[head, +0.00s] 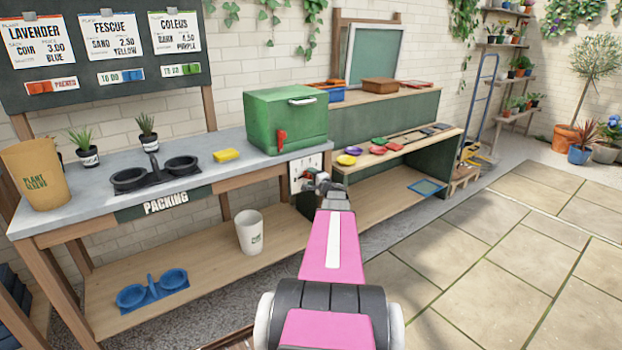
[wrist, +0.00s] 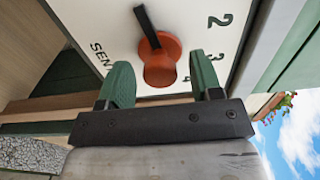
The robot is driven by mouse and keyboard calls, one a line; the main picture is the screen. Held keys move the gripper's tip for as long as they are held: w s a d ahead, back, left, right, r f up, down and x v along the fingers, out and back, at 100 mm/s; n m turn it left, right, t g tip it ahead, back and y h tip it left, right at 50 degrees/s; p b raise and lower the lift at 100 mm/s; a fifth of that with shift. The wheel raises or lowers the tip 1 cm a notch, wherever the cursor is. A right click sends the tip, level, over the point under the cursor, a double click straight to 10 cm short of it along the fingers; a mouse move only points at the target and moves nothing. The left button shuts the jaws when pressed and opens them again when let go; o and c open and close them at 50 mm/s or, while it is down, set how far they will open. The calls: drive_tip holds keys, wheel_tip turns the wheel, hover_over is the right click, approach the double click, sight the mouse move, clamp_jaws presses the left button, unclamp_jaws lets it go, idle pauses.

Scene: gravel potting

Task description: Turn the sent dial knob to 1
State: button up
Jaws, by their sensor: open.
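The sent dial panel (wrist: 105,20) is a white plate with SENT lettering at its left and the numbers 2, 3 and 4 at its right in the wrist view. A 1 is not visible there. The orange-red dial knob (wrist: 160,62) sticks out of the plate, with a dark pointer bar (wrist: 146,27) reaching toward the picture's top. My gripper (wrist: 160,68) is open, its green fingers on either side of the knob's near end; contact cannot be told. In the head view, my gripper (head: 318,180) is at the panel (head: 297,170), and my arm partly hides it.
A green box (head: 285,120) with a red lever stands on the packing bench (head: 215,178) above the panel. A lower bench (head: 400,160) with coloured dishes is at the right. A white cup (head: 249,232) stands on the shelf below. The paved floor at the right is clear.

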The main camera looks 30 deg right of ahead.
drive_tip(key=shift+w, duration=0.4)
drive_tip(key=c, duration=0.9)
drive_tip(key=m, duration=0.4)
drive_tip(key=shift+m, duration=2.1)
